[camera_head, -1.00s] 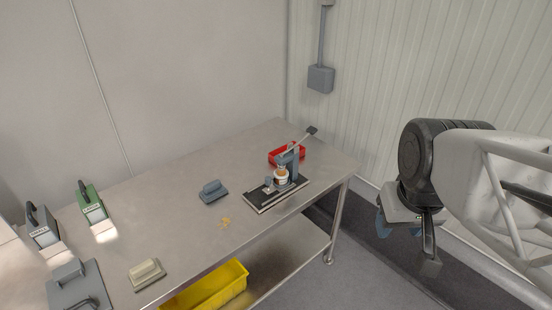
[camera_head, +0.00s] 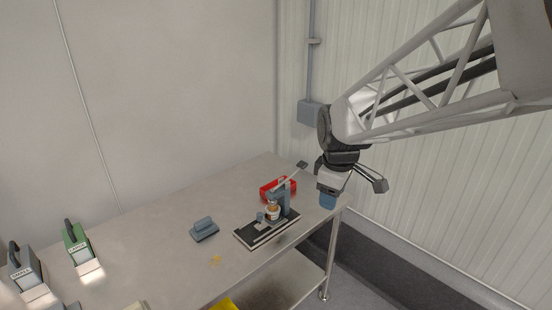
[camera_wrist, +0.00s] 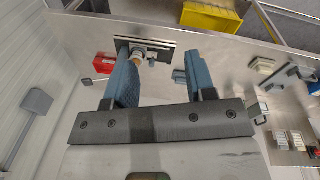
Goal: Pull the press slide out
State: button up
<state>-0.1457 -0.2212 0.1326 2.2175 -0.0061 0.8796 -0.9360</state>
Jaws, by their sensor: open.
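The small press stands near the right end of the steel table, with a grey-blue upright body (camera_head: 284,198), a long lever and a dark base (camera_head: 254,237) with pale rails. A white and orange-brown round piece (camera_head: 272,211) sits at the press's front. I cannot clearly tell the press slide from the parts around it. My gripper (camera_head: 328,201) is open and empty, to the right of the press and apart from it. In the wrist view, its two blue fingers (camera_wrist: 160,75) are spread, and the press base (camera_wrist: 165,45) lies beyond them, partly hidden by the left finger.
A red bin (camera_head: 266,194) stands behind the press. A grey-blue handled block (camera_head: 204,232) lies left of it, with orange-brown crumbs (camera_head: 215,261) on the table. Green (camera_head: 76,240) and grey (camera_head: 23,268) devices stand at far left. A yellow bin (camera_wrist: 211,18) sits below.

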jog(key=w+a+f+n, duration=0.4)
jog(key=w, duration=0.3)
jog(key=w+a+f+n, duration=0.3)
jog(key=w+a+n, duration=0.1)
jog(key=w+a, duration=0.15)
jog(key=n+g, duration=0.2)
jog(key=n, duration=0.7)
send_over(259, 214)
notch_tip(259, 214, down, 13)
jog(key=shift+f, duration=0.1)
jog(key=shift+f, duration=0.1)
jog(key=shift+f, duration=3.75)
jog(key=shift+c, duration=0.2)
grip_shut()
